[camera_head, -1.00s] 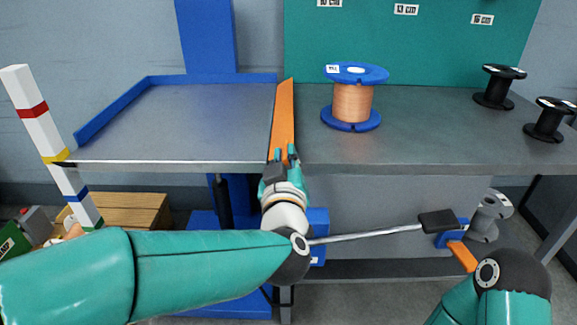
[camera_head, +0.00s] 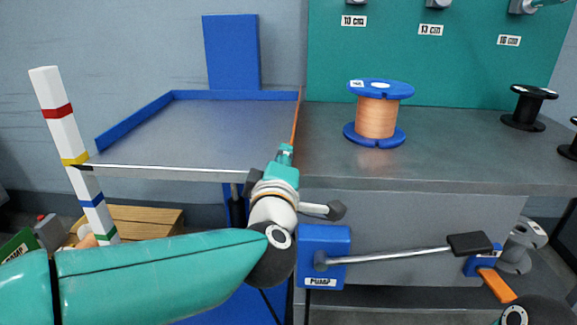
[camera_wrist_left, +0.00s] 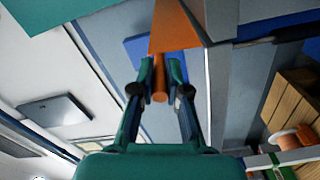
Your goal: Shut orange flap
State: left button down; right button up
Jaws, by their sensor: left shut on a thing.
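The orange flap (camera_head: 296,120) shows in the head view as a thin, nearly edge-on strip between the blue-edged platform and the dark bench. In the left wrist view the flap (camera_wrist_left: 173,28) is wider, with a round orange handle (camera_wrist_left: 160,90) at its near end. My left gripper (camera_head: 286,152) is at the flap's front end. In the wrist view its fingers (camera_wrist_left: 159,72) are shut on the handle. The fingers hide part of the flap's near end. My right gripper is out of view.
The blue-edged platform (camera_head: 200,125) is empty. A copper wire spool (camera_head: 377,117) stands on the bench (camera_head: 450,150) right of the flap. A blue pump (camera_head: 323,245) with a long lever is below. A striped post (camera_head: 60,115) stands at left.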

pick_arm(q)
jog(key=shift+a+f+n, duration=0.2)
jog(key=shift+n, duration=0.4)
jog(key=shift+a+f, duration=0.1)
jog(key=c, duration=1.2)
grip_release()
jog(key=shift+s+r, duration=0.2)
jog(key=shift+s, duration=0.4)
jog(key=s, duration=1.1)
jog(key=shift+f, duration=0.1)
